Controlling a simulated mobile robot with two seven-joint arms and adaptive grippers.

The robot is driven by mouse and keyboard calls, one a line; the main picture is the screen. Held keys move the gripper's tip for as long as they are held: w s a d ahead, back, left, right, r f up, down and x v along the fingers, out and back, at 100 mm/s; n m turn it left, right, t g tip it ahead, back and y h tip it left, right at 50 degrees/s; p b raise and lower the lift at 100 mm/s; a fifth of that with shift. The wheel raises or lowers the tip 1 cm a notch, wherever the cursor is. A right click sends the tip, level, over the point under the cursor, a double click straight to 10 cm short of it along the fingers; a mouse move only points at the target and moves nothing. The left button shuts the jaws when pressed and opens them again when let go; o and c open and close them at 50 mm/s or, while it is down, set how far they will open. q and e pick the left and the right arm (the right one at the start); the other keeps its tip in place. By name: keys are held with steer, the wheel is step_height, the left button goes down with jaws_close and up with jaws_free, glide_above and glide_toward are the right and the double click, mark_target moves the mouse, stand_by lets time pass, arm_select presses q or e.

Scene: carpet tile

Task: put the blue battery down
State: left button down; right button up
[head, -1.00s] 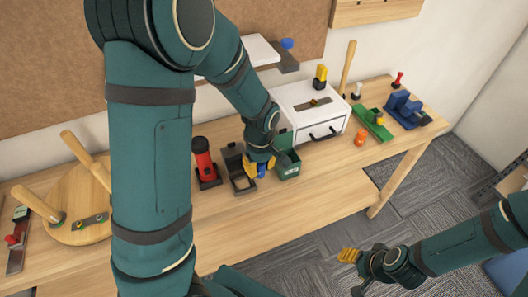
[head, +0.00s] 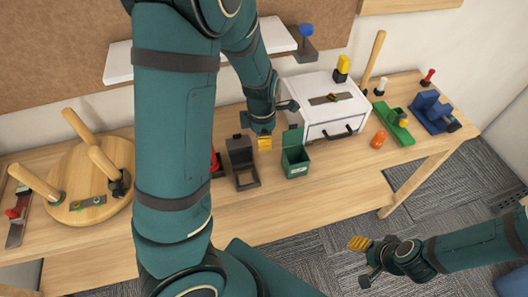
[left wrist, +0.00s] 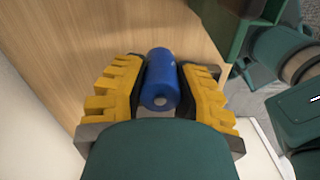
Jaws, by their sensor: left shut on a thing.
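The blue battery (left wrist: 160,80) is a smooth blue cylinder, seen in the left wrist view between the yellow ridged fingers of my left gripper (left wrist: 158,88), which is shut on it. In the head view my left gripper (head: 264,142) is above the wooden workbench (head: 285,205), left of the green bin, and the battery is hidden there by the fingers. My right gripper (head: 358,243) hangs over the carpet in front of the bench; its finger opening cannot be made out.
The green bin (head: 295,165) stands with its lid up, right of a black open-lidded holder (head: 242,160). A white drawer box (head: 325,105) is behind. An orange object (head: 379,139), a green tool (head: 395,125) and a blue tool (head: 432,110) stand right. The front bench strip is clear.

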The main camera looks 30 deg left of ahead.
mark_target(263, 157)
arm_select(q)
steer(key=shift+f+b, duration=0.8)
steer(key=shift+f, duration=1.75)
steer(key=shift+f, duration=0.1)
steer(key=c, duration=0.8)
jaws_free()
